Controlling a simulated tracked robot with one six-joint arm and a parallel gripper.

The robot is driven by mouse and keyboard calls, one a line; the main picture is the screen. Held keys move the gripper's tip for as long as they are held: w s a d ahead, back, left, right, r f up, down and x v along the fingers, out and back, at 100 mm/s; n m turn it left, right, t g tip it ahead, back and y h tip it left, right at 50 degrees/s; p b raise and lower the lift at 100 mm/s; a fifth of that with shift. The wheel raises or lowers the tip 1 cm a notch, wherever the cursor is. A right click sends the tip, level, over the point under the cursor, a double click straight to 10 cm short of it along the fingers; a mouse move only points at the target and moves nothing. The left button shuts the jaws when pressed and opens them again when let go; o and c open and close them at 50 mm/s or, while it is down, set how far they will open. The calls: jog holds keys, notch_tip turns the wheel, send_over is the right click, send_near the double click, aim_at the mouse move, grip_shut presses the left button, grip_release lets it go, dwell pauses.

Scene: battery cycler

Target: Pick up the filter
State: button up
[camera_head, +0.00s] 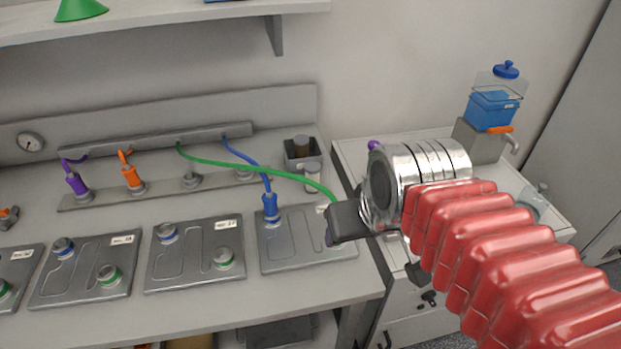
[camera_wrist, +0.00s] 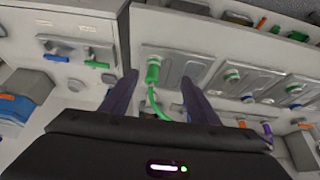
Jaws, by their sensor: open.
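No object is plainly recognisable as the filter. A small brown cylinder (camera_head: 302,146) stands in a dark grey holder (camera_head: 290,158) at the back right of the bench, and I cannot tell whether it is the filter. My gripper (camera_wrist: 159,78) is open in the wrist view, its two dark fingers apart. A green plug (camera_wrist: 152,73) on a green hose shows between the fingertips, not visibly gripped. In the head view my gripper (camera_head: 345,222) is over the right edge of the bench, and it hides the hose's near end.
The green hose (camera_head: 262,168) runs from the back manifold (camera_head: 160,140) to my gripper. A blue plug (camera_head: 270,206) stands on the rightmost metal plate (camera_head: 310,249). A blue water tank (camera_head: 492,109) stands on the right cabinet. A shelf (camera_head: 170,20) overhangs the bench.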

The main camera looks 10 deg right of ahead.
jog(key=shift+n+g, duration=0.3)
jog(key=shift+g, duration=0.4)
jog(key=w+r, duration=0.1)
jog(key=w, duration=0.1)
jog(key=w+r, duration=0.1)
jog(key=w, duration=0.5)
jog(key=shift+d+r, duration=0.15)
jog(key=shift+r, duration=0.25)
jog(key=n+g, duration=0.2)
jog(key=g, duration=0.2)
send_over(312, 166)
jog(key=f, duration=1)
jog(key=shift+s, duration=0.2)
jog(key=shift+w+f, duration=0.1)
jog(key=shift+w, duration=0.05)
jog(key=shift+f, duration=1.15)
